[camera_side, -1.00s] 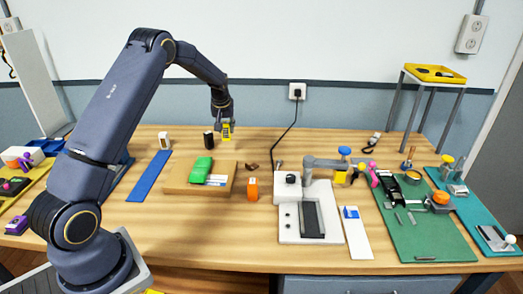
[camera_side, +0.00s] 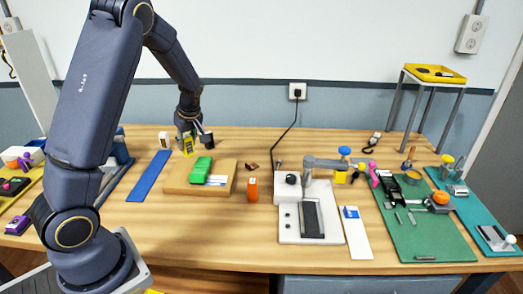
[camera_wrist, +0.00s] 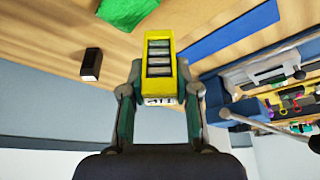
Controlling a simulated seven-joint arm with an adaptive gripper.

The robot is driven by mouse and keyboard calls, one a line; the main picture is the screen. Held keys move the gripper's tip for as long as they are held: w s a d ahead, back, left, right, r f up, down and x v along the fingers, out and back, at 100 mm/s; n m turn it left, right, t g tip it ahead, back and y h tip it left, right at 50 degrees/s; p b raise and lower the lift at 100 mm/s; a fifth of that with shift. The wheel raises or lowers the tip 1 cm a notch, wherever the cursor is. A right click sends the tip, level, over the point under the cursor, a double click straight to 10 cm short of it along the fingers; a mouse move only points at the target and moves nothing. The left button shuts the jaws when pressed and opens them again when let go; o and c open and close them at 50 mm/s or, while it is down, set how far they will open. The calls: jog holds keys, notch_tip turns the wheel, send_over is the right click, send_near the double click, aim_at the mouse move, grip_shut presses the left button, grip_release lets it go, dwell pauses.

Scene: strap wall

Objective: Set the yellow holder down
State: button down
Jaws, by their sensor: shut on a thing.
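The yellow holder (camera_side: 188,145) is upright between the fingers of my gripper (camera_side: 190,137), left of the green block and behind the cardboard-coloured board. In the wrist view the yellow holder (camera_wrist: 160,62) shows dark slots with grey pieces in its face. My gripper (camera_wrist: 160,92) is shut on it, one finger on each side. I cannot tell whether its base touches the wooden table (camera_side: 150,215) or hangs just above it.
A dark block (camera_wrist: 91,64) stands close by. A white block (camera_side: 164,140) is left of the holder, and a blue strip (camera_side: 149,176) lies at front left. The tan board (camera_side: 178,184) carries a green block (camera_side: 202,166). An orange box (camera_side: 252,189) stands further right.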

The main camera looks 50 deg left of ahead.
jog(key=s+f+n+g+h, duration=0.1)
jog(key=s+f+n+g, duration=0.15)
jog(key=s+n, duration=0.95)
jog(key=shift+s+a+f+m+g, duration=0.1)
jog(key=shift+s+f+m, duration=0.45)
jog(key=shift+f, duration=0.65)
jog(key=shift+s+d+f+m+g, duration=0.1)
jog(key=shift+s+f+m, duration=0.35)
jog(key=shift+f, duration=0.75)
jog(key=shift+s+a+f+m+g, duration=0.1)
jog(key=shift+s+f+m, duration=0.45)
jog(key=shift+f, duration=0.65)
jog(key=shift+w, duration=0.1)
jog(key=c, duration=0.8)
grip_release()
jog(key=shift+f, duration=0.15)
jog(key=shift+c, duration=0.2)
